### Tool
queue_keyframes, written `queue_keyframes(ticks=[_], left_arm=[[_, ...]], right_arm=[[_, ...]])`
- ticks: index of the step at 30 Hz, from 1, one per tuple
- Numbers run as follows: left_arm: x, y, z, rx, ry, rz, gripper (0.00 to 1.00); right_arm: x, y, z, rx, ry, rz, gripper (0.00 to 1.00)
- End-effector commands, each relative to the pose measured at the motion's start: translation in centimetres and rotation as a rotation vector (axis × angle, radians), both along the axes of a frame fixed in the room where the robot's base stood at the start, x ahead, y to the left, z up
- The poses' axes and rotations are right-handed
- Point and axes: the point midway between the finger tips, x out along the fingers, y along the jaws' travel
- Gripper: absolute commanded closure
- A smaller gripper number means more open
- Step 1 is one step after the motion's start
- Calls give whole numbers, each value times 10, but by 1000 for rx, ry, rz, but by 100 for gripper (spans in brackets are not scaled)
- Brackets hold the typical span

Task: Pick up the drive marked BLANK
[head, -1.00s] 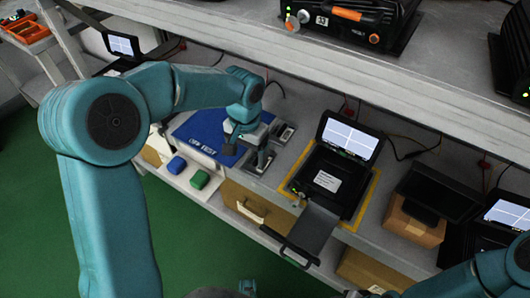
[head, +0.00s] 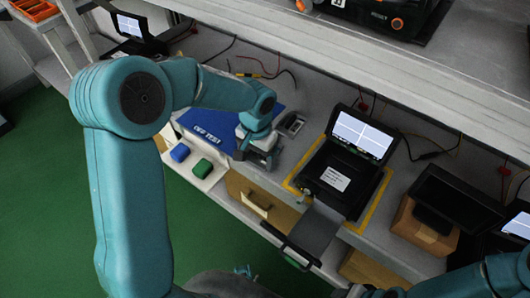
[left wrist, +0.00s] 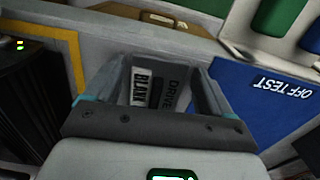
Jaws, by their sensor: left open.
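The drive marked BLANK shows in the left wrist view by its white label (left wrist: 142,86), which reads BLANK. It lies between the two fingers of my open left gripper (left wrist: 160,78). The word DRIVE shows on a grey surface right beside the label. In the head view my left gripper (head: 262,158) is low over the bench, at the right edge of the blue OFF TEST mat (head: 207,131). It hides the drive there. I cannot tell whether the fingers touch the drive. My right arm enters at the lower right, but its gripper does not show clearly.
A grey holder (head: 292,124) sits just behind the left gripper. A black dock with a lit screen (head: 363,135) stands to the right inside yellow tape. A shelf (head: 340,50) overhangs the bench.

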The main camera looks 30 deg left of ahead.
Motion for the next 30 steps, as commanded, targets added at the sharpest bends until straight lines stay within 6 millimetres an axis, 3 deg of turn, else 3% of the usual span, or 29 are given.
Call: queue_keyframes(ticks=[4, 8, 9, 19, 28, 30], left_arm=[[1, 0, 1, 0, 0, 0, 17], [2, 0, 1, 0, 0, 0, 59], [2, 0, 1, 0, 0, 0, 62], [3, 0, 4, 0, 0, 0, 62], [4, 0, 39, 1, -4, 2, 62], [-7, 2, 37, 0, 1, 2, 62]], right_arm=[[0, 0, 1, 0, 0, 0, 57], [0, 0, 1, 0, 0, 0, 57], [0, 0, 1, 0, 0, 0, 57], [0, 0, 2, 0, 0, 0, 57], [0, 0, 13, 0, 0, 0, 57], [0, 0, 11, 0, 0, 0, 57]])
